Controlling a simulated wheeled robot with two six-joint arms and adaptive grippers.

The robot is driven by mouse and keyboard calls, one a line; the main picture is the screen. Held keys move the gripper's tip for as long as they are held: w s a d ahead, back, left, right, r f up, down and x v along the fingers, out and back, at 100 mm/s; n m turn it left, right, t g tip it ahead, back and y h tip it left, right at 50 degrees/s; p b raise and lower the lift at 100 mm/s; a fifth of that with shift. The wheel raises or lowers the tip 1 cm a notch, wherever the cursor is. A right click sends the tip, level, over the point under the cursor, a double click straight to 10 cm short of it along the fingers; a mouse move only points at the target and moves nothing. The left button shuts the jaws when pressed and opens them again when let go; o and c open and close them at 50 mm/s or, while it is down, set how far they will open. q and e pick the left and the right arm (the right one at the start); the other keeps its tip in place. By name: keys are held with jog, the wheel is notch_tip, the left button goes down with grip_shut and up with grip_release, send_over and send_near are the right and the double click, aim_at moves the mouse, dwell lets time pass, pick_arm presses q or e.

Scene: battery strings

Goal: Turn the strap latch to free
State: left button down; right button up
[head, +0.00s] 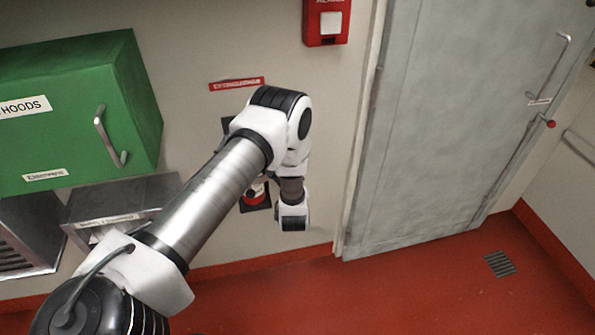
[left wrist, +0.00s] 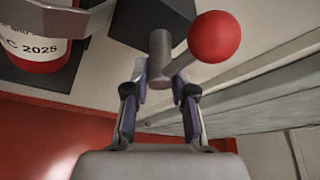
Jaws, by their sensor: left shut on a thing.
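The strap latch (left wrist: 176,62) shows in the left wrist view as a grey metal lever on a dark block (left wrist: 130,22). Its red ball knob (left wrist: 215,37) points up and to the right. My left gripper (left wrist: 163,88) is shut on the lever, one finger on each side of it. A red extinguisher (left wrist: 35,55) with a white dated label and a grey band (left wrist: 85,18) around it is at the upper left, partly cut off. In the head view my left arm hides the latch and the gripper, and only a bit of the red extinguisher (head: 256,194) shows. My right gripper is not in view.
A green cabinet (head: 135,85) and a grey metal box (head: 155,190) are on the wall at left. A red alarm box (head: 326,22) is above. A grey door (head: 450,120) stands at right. The red floor (head: 400,290) in front is clear.

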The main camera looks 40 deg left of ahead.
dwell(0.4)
pick_arm(q)
jog(key=c, duration=1)
grip_release()
jog(key=shift+o, duration=0.2)
jog(key=shift+s, duration=0.1)
jog(key=v, duration=1.2)
